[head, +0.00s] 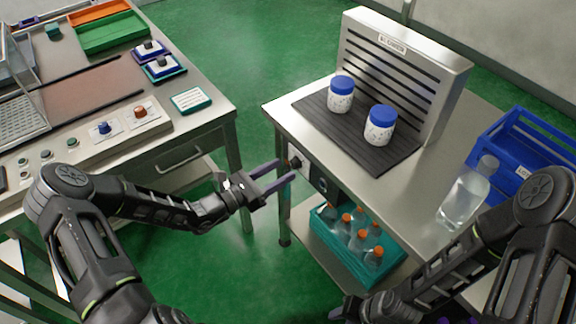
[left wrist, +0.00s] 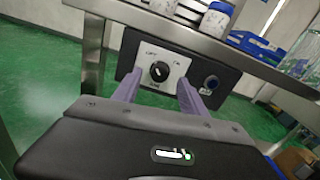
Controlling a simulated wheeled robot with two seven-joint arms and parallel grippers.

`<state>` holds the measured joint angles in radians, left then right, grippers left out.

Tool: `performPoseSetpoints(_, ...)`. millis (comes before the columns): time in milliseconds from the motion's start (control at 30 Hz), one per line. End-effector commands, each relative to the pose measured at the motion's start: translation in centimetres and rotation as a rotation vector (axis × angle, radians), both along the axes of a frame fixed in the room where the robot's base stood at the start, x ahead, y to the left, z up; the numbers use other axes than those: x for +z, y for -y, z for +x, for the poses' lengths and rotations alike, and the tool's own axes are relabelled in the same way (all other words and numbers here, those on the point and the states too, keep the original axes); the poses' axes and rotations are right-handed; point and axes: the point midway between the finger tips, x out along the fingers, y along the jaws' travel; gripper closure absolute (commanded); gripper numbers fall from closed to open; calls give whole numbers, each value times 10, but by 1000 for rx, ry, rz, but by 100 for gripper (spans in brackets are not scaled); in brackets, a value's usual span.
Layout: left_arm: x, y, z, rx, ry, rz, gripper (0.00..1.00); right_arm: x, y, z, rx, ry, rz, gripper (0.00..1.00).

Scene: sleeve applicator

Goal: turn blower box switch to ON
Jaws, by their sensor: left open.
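The blower box (left wrist: 222,70) is a dark box under the edge of the steel table. Its white switch plate (left wrist: 178,70) carries a round black knob (left wrist: 159,71), with small labels above left and above right of it. I cannot tell surely which way the knob points. In the head view the knob (head: 297,162) shows at the table's near left corner. My left gripper (head: 285,171) is open, its purple fingers apart and facing the plate. In the left wrist view the fingers (left wrist: 160,85) stand either side of the knob, apparently short of it. My right gripper (head: 345,308) shows only partly at the bottom.
The steel table (head: 440,175) overhangs the box. It bears a slotted blower panel (head: 445,85), two blue-lidded jars (head: 341,95), a clear bottle (head: 465,195) and a blue crate (head: 520,150). A teal crate (head: 335,245) of orange-capped bottles stands on the lower shelf.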

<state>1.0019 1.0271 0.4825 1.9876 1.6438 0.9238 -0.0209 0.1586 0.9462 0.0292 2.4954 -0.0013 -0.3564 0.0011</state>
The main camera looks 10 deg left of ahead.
Motion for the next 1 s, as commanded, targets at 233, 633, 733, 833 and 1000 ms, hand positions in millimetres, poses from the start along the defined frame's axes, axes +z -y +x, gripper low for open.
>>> performPoseSetpoints(233, 0, 19, 22, 0, 0, 0, 50, 3, 0, 0, 0, 0, 0, 64)
performPoseSetpoints(633, 0, 20, 25, 0, -1, 1, 57, 3, 0, 0, 0, 0, 0, 64)
performPoseSetpoints(733, 0, 20, 24, 0, -1, 1, 65, 3, 0, 0, 0, 0, 0, 64)
performPoseSetpoints(833, 0, 20, 24, 0, -1, 1, 74, 3, 0, 0, 0, 0, 0, 64)
performPoseSetpoints(1000, 0, 20, 24, 0, -1, 1, 87, 3, 0, 0, 0, 0, 0, 64)
